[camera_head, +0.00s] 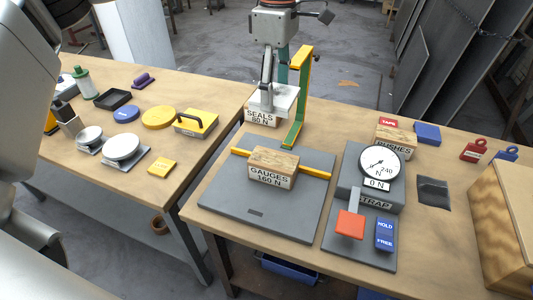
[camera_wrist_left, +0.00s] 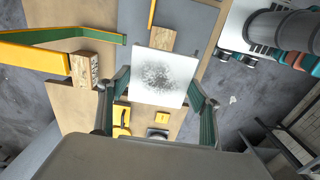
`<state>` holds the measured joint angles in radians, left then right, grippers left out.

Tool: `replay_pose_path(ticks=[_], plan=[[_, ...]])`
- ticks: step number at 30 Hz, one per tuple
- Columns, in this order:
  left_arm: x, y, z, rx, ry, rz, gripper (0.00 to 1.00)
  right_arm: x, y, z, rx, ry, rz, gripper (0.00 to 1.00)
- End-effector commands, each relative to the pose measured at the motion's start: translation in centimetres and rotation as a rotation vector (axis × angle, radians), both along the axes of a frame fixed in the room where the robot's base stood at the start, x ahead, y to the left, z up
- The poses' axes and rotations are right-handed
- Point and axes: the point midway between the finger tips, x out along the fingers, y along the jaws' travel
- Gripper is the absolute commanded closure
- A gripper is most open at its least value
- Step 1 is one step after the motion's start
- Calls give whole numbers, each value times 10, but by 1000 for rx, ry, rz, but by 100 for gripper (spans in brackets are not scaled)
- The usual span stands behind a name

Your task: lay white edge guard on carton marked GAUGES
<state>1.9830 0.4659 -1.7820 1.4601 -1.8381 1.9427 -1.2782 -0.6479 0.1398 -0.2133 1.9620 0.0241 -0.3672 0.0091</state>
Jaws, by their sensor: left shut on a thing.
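The white edge guard (camera_head: 275,99) is a pale, speckled plate, held in my left gripper (camera_head: 274,86) above the bench, near the SEALS carton. In the left wrist view the guard (camera_wrist_left: 160,77) spans the space between the green fingers of my left gripper (camera_wrist_left: 159,92). The carton marked GAUGES (camera_head: 272,180) sits on a grey base plate (camera_head: 256,213), in front of and below the held guard, with bare wood on top. In the left wrist view this carton (camera_wrist_left: 162,39) shows just beyond the guard, which partly hides it. My right gripper is not in view.
A yellow and green bracket (camera_head: 302,95) stands beside the SEALS carton (camera_head: 261,117). A yellow bar (camera_head: 316,173) runs behind the GAUGES carton. A STRAP gauge unit (camera_head: 371,198) with a red lever pad stands at right. Left table holds scales and yellow items.

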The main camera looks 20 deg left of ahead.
Motion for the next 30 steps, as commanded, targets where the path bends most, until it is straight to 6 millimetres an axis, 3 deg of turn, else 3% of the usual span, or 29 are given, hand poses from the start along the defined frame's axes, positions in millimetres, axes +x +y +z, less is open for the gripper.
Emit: replay_pose_path(ticks=[15,18,26,30], plan=[[-1,0,-122,0,5,0,58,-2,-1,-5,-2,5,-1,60],[-1,0,-137,-1,4,1,58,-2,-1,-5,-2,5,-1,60],[0,0,-154,0,2,0,58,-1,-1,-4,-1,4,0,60],[-1,0,-174,0,6,1,58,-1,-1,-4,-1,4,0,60]])
